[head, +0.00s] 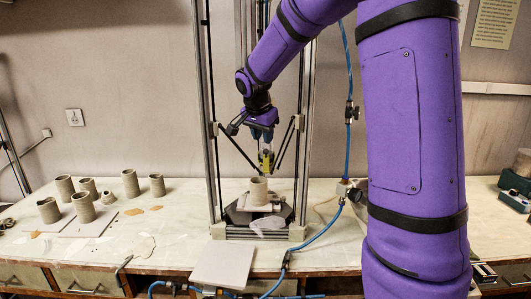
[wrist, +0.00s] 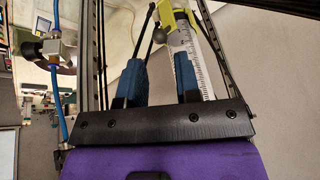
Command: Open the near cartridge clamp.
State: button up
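A clear cartridge with scale marks (wrist: 205,60) runs along the frame in the wrist view, with a yellow-green clamp part (wrist: 180,18) at its far end. In the head view the yellow-green part (head: 266,160) shows just below my gripper (head: 262,133), above a clay cylinder. In the wrist view my gripper (wrist: 158,68) has its two blue fingers well apart, with nothing seen between them. The right finger is beside the cartridge and overlaps it in the picture. I cannot tell whether they touch. Most of the clamp is hidden in the head view.
A tall metal printer frame (head: 212,124) with slanted black rods surrounds the gripper. A clay cylinder (head: 258,190) stands on its bed. A blue hose (head: 322,233) runs at its right. Several clay pots (head: 83,207) stand at the left, and a pale board (head: 223,265) lies in front.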

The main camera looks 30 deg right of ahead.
aim_at(266, 152)
jog(key=x, duration=0.7)
jog(key=shift+d+f, duration=0.1)
grip_shut()
